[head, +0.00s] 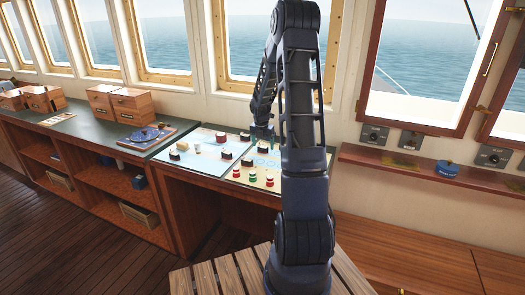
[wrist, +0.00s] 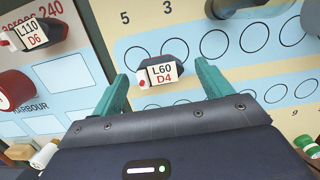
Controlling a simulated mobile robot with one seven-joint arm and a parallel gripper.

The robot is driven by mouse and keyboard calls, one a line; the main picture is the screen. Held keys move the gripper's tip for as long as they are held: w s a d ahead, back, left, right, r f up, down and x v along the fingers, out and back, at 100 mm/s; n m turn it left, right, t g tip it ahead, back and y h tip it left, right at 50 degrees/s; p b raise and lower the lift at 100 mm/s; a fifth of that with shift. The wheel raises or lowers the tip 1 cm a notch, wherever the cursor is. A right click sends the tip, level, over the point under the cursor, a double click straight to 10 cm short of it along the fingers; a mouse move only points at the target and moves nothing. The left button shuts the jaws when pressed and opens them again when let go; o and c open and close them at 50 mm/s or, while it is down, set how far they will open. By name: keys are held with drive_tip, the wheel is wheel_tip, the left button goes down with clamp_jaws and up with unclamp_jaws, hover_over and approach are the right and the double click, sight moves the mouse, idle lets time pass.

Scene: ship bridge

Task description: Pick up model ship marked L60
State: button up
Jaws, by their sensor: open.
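The model ship marked L60 (wrist: 161,73) shows in the wrist view as a small dark hull with a white label reading L60 and D4 and a red spot at its left end. It lies on the chart board ahead of my gripper (wrist: 163,80). My gripper's two teal fingers are apart, one to either side of the ship in the picture, with nothing held. I cannot tell how much height is left between fingers and ship. In the head view my gripper (head: 262,133) is over the board, partly behind my arm, and the L60 label cannot be read.
A ship marked L110 (wrist: 38,33) and a red round piece (wrist: 14,92) lie to the left. A dark piece (wrist: 232,6) is above right. White and green pieces (wrist: 306,145) sit near the lower edges. Printed circles (wrist: 255,36) cover the board's right part.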

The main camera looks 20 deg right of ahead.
drive_tip(key=shift+w+f, duration=0.1)
drive_tip(key=shift+f, duration=0.6)
drive_tip(key=shift+d, duration=0.1)
drive_tip(key=c, duration=1.1)
drive_tip(key=shift+o, duration=0.2)
drive_tip(key=shift+r, duration=0.1)
